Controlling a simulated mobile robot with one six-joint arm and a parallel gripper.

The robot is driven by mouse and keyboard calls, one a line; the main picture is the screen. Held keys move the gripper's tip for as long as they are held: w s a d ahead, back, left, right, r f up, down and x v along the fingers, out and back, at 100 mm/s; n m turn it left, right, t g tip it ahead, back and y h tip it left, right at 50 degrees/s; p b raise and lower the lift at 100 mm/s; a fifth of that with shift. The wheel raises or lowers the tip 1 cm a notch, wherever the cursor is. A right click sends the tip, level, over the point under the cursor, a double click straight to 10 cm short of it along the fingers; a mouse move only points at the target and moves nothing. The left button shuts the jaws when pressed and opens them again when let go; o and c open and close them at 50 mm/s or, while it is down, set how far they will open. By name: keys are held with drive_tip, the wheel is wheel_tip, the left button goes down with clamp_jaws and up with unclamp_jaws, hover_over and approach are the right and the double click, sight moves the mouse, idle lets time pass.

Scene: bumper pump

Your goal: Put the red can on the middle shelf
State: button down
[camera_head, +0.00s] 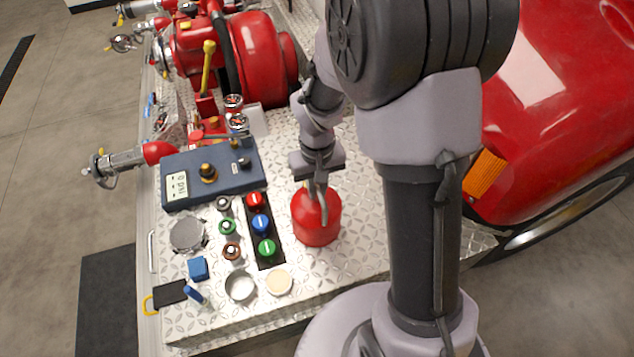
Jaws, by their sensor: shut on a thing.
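The red can (316,222) stands on the silver diamond-plate deck, to the right of a row of coloured caps. It looks upright. My gripper (316,188) reaches down from above and is shut on the top of the red can. The fingers cover part of its top, and whether its base touches the deck is hard to tell. No middle shelf can be made out in this view.
A blue box with a display (210,172) lies left of the can. Red, blue and green caps (261,224) sit close beside it. A red pump (265,70) stands behind. A red vehicle body (560,100) is at the right. The deck's front edge (250,335) is near.

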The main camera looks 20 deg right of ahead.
drive_tip(key=shift+r, duration=0.1)
drive_tip(key=c, duration=1.4)
unclamp_jaws()
drive_tip(key=shift+s, duration=0.1)
drive_tip(key=shift+c, duration=0.2)
drive_tip(key=shift+f, duration=0.2)
